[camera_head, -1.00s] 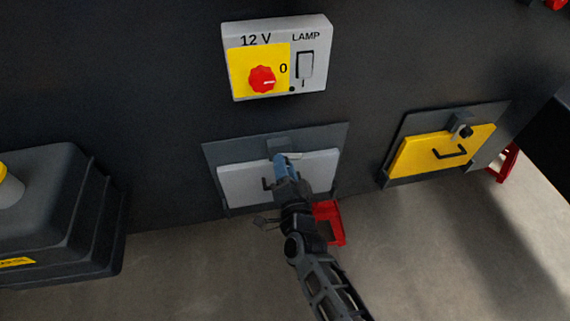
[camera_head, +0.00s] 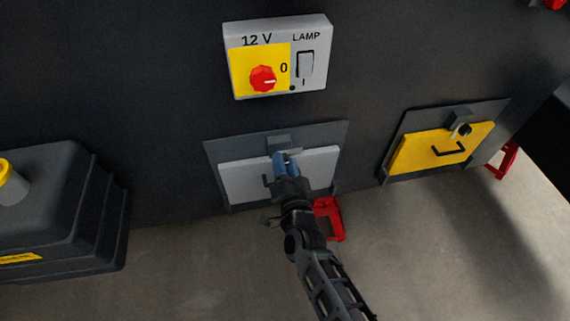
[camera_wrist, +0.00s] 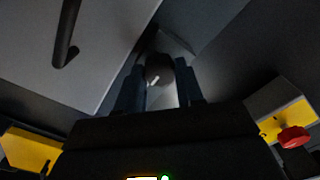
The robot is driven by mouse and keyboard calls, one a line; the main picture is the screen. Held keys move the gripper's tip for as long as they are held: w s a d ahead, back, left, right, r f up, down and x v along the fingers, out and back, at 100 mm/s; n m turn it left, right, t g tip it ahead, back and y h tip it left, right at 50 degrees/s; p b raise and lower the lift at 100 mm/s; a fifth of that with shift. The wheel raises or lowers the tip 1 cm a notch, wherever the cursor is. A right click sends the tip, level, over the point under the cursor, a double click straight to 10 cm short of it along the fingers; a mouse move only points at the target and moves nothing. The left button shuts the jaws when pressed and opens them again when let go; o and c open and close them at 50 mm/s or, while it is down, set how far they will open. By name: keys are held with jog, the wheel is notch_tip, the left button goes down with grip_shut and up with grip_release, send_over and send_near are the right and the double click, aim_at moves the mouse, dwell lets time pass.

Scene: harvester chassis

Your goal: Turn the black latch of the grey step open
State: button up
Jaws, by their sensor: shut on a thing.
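The grey step (camera_head: 318,172) is folded up against the dark chassis wall, left of the yellow step. Its black handle (camera_wrist: 66,35) shows at the upper left of the wrist view. The black latch (camera_wrist: 159,69) sits between my fingers in the wrist view, with a small white mark on it. My gripper (camera_head: 286,158) is at the top middle of the grey step and is shut on the latch. In the head view my fingers hide the latch. The latch's exact angle is hard to tell in the dark wrist view.
A yellow step (camera_head: 440,149) with its own latch (camera_head: 463,130) is at the right. Above is a switch panel (camera_head: 313,91) with a red knob (camera_head: 263,79). A red block (camera_head: 329,218) stands on the floor by my arm. A dark tank (camera_head: 62,205) is at the left.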

jog(key=o, duration=1)
jog(key=shift+o, duration=0.2)
jog(key=v, duration=0.8)
jog(key=shift+p, duration=0.4)
